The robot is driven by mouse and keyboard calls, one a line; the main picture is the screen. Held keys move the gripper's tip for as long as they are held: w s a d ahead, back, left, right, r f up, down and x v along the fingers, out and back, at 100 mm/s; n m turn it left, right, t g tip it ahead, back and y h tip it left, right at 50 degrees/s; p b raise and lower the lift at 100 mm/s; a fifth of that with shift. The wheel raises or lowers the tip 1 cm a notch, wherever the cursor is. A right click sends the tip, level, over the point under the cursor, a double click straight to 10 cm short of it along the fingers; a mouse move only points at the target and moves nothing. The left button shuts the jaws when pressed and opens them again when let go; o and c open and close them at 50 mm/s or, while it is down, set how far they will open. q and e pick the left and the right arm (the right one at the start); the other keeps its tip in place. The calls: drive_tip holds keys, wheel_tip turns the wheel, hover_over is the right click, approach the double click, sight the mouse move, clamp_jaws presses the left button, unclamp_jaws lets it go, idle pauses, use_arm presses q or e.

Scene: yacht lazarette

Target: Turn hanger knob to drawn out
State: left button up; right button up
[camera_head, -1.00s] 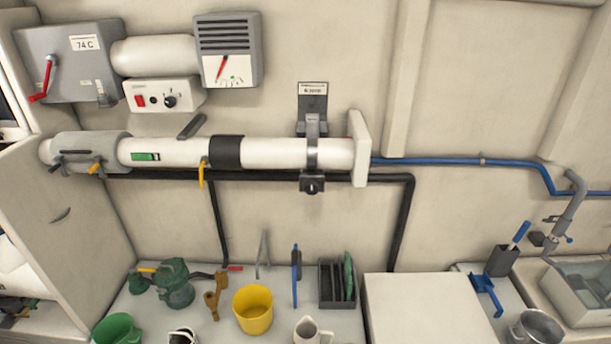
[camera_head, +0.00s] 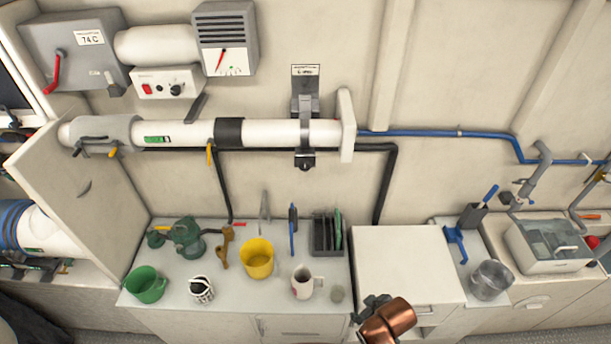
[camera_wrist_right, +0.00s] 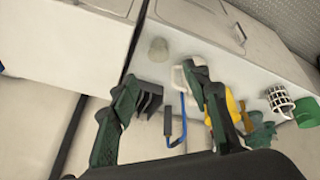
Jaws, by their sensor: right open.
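The hanger knob (camera_head: 305,162) is a small dark knob on a black block under the pipe hanger (camera_head: 304,108), whose grey strap goes around the white pipe (camera_head: 270,132) below a labelled wall bracket. The right gripper (camera_head: 372,303) shows at the bottom of the head view, over the front of the white cabinet, far below and right of the knob and apart from it. In the right wrist view its two dark green fingers (camera_wrist_right: 163,80) are spread with nothing held between them; the knob cannot be made out there. My left gripper is not in view.
The counter (camera_head: 185,270) under the pipe holds a yellow cup (camera_head: 257,258), a white mug (camera_head: 303,282), a green cup (camera_head: 146,285) and a dark rack (camera_head: 328,235). A black pipe (camera_head: 385,190) runs behind the knob. The white cabinet top (camera_head: 405,262) is bare.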

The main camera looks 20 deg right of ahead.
drive_tip(key=w+a+r+n+t+y, duration=0.1)
drive_tip(key=w+a+r+n+t, duration=0.1)
drive_tip(key=w+a+r+n, duration=1)
drive_tip(key=n+t+h, duration=0.5)
drive_tip(key=n+t, duration=0.1)
drive_tip(key=n, duration=1)
approach(305, 166)
drive_tip(key=w, duration=0.2)
drive_tip(key=x, duration=0.2)
drive_tip(key=p+x, duration=0.1)
drive_tip(key=x, duration=0.2)
drive_tip(key=p+x, duration=0.1)
drive_tip(key=x, duration=0.1)
drive_tip(key=shift+d+f, duration=0.3)
drive_tip(key=shift+f, duration=0.1)
drive_tip(key=shift+c, duration=0.3)
drive_tip(key=c, duration=1.1)
